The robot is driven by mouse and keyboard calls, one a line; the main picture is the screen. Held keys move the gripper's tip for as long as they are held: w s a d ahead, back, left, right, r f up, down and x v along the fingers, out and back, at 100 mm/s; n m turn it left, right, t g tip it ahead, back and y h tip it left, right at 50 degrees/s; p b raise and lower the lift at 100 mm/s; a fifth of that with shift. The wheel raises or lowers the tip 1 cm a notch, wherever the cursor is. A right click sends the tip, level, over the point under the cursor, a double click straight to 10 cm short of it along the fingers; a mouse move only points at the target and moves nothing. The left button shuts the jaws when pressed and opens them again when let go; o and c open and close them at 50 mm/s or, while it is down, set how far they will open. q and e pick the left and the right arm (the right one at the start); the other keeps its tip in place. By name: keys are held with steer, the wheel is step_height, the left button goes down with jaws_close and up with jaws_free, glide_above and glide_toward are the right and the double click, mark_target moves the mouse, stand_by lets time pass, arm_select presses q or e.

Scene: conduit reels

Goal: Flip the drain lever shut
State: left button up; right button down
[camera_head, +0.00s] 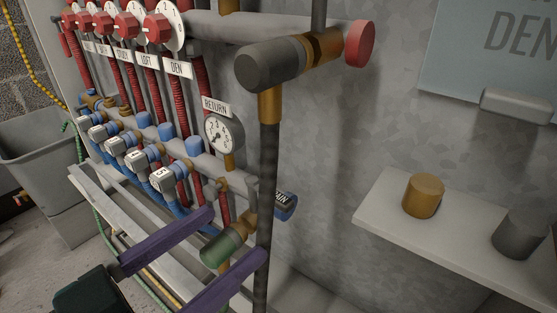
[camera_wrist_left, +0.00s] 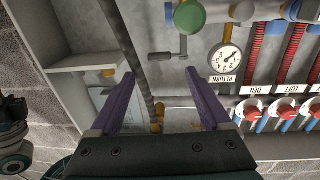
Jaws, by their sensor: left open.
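The drain valve is a brass body with a green cap (camera_head: 216,250), low beside the dark vertical pipe (camera_head: 267,170). The green cap also shows at the top of the left wrist view (camera_wrist_left: 190,17). A blue piece with a partly hidden label ending in "AIN" (camera_head: 287,206), seemingly the drain lever's grip, sticks out to the right behind the pipe. How the lever joins the valve is hidden. My left gripper (camera_head: 239,231) is open, its purple fingers spread in front of the valve and apparently empty. It also shows in the left wrist view (camera_wrist_left: 160,73). My right gripper is not in view.
A round gauge (camera_head: 224,134) labelled RETURN sits above the valve. Red-knobbed dials (camera_head: 158,28) and white valve actuators (camera_head: 163,180) line the manifold at left. A shelf (camera_head: 385,205) at right holds a brass cylinder (camera_head: 423,195) and a grey one. A grey bin (camera_head: 40,145) stands far left.

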mark_target(279, 195)
arm_select(q)
steer(key=b+x, duration=0.2)
steer(key=x, duration=0.7)
steer(key=shift+b, duration=0.35)
jaws_close()
steer(key=shift+d+r, duration=0.15)
